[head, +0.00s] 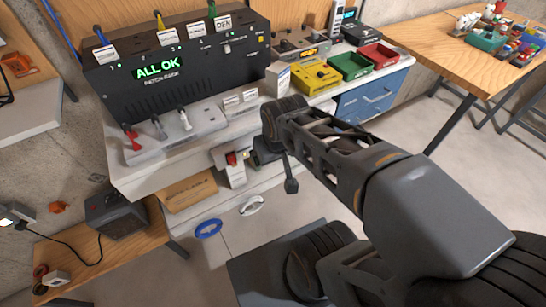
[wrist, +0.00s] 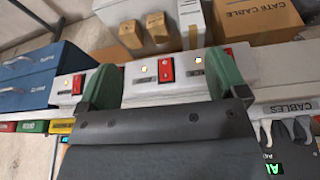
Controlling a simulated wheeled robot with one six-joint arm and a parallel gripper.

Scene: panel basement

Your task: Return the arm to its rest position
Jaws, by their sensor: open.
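My gripper (wrist: 162,80) shows in the wrist view with its two green fingers spread wide apart. Nothing is held between them. A pale strip with red switches (wrist: 166,69) and small lit lamps lies beyond the fingers; I cannot tell how far off it is. In the head view my arm (head: 420,205) reaches from the lower right up toward the front of the workbench. Its far end is bent down near the bench edge, and the fingers are not clear there.
A black panel reading ALL OK (head: 165,70) stands on the white bench. A yellow box (head: 315,77), green bin (head: 350,66) and red bin (head: 379,56) sit to its right. A wooden table (head: 450,45) stands at the right. Floor between them is clear.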

